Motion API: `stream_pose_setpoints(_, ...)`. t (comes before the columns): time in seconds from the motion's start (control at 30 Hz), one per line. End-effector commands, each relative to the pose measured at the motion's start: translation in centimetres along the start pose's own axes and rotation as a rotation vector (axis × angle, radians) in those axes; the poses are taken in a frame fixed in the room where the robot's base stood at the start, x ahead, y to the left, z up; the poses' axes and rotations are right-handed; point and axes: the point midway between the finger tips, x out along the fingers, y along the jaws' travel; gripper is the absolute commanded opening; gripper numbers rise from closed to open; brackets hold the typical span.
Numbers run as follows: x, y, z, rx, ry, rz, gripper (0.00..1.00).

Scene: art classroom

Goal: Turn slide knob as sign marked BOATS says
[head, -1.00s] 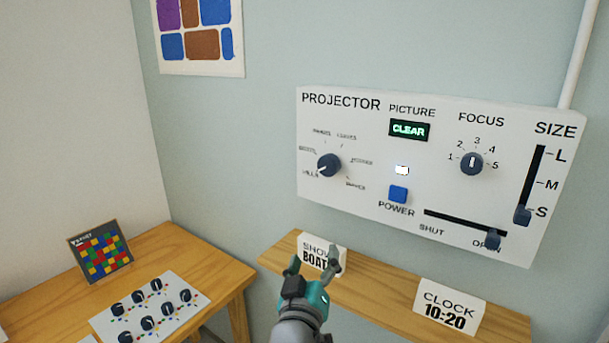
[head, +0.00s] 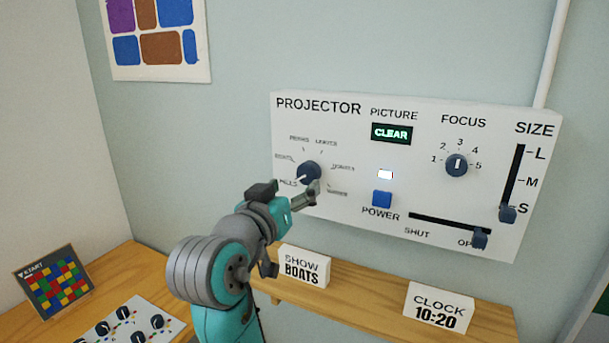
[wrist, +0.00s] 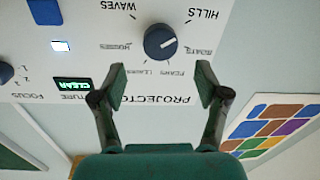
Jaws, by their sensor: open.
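The slide knob (head: 309,173) is a round dark dial on the projector panel (head: 400,150). Its white mark points lower left, at HILLS; BOATS is the neighbouring label above HILLS. In the wrist view the knob (wrist: 160,42) appears upside down, beyond the fingertips and roughly centred between them. My gripper (head: 293,230) is open and empty in front of the panel, below the knob in the head view; it also shows in the wrist view (wrist: 162,82). The sign (head: 304,266) on the shelf reads SHOW BOATS. The picture display (head: 391,132) reads CLEAR.
The blue power button (head: 382,199), focus dial (head: 457,164), size slider (head: 507,214) and shutter slider (head: 480,238), at OPEN, are right of the knob. A CLOCK 10:20 sign (head: 438,306) stands on the wooden shelf (head: 365,302). A table (head: 140,262) is at lower left.

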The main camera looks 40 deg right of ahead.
Motion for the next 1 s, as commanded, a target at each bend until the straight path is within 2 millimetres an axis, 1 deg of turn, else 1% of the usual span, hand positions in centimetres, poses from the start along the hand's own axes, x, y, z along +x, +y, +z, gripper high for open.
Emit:
stream_pose_setpoints(0.03, 1.1, 0.1, 0.0, -0.001, -0.001, 0.006, 0.74)
stream_pose_setpoints(0.2, 4.0, 0.1, 0.0, -0.001, -0.001, 0.004, 0.74)
stream_pose_setpoints(0.4, 6.3, 0.0, 0.0, -0.001, 0.000, 0.002, 0.74)
stream_pose_setpoints(0.57, 7.1, 0.0, 0.0, -0.001, 0.000, -0.001, 0.74)
stream_pose_setpoints(0.83, 7.2, 0.0, 0.0, 0.000, 0.000, -0.001, 0.74)
stream_pose_setpoints(0.87, 7.2, 0.0, 0.0, 0.000, 0.000, -0.001, 0.69)
stream_pose_setpoints(0.9, 7.2, 0.0, 0.0, 0.000, 0.000, -0.001, 0.59)
stream_pose_setpoints(0.97, 7.2, 0.0, 0.0, 0.000, 0.000, -0.001, 0.44)
stream_pose_setpoints(1.0, 7.2, 0.0, 0.0, 0.000, 0.000, -0.001, 0.34)
